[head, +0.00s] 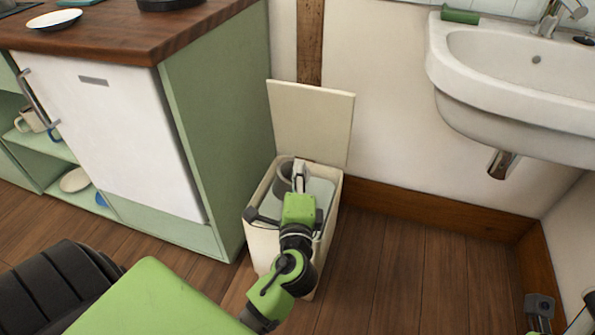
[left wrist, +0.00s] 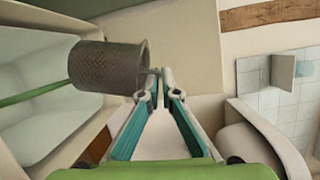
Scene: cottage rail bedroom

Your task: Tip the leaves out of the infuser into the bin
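The infuser (left wrist: 110,66) is a dark grey mesh cylinder. In the left wrist view it lies sideways left of my left gripper (left wrist: 158,76), whose fingertips are closed on its short handle. In the head view the infuser (head: 283,173) shows beside my left gripper (head: 299,178), over the bin's opening. The cream bin (head: 262,238) stands on the floor with its lid (head: 312,122) raised. Its pale interior (left wrist: 30,85) fills the left of the wrist view. I see no leaves and cannot tell which end of the infuser is open. My right gripper (head: 540,305) shows partly at lower right.
A green cabinet (head: 215,130) with a wooden top (head: 110,35) stands close left of the bin. A white sink (head: 500,75) hangs on the wall at upper right. The wooden floor (head: 420,270) right of the bin is clear.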

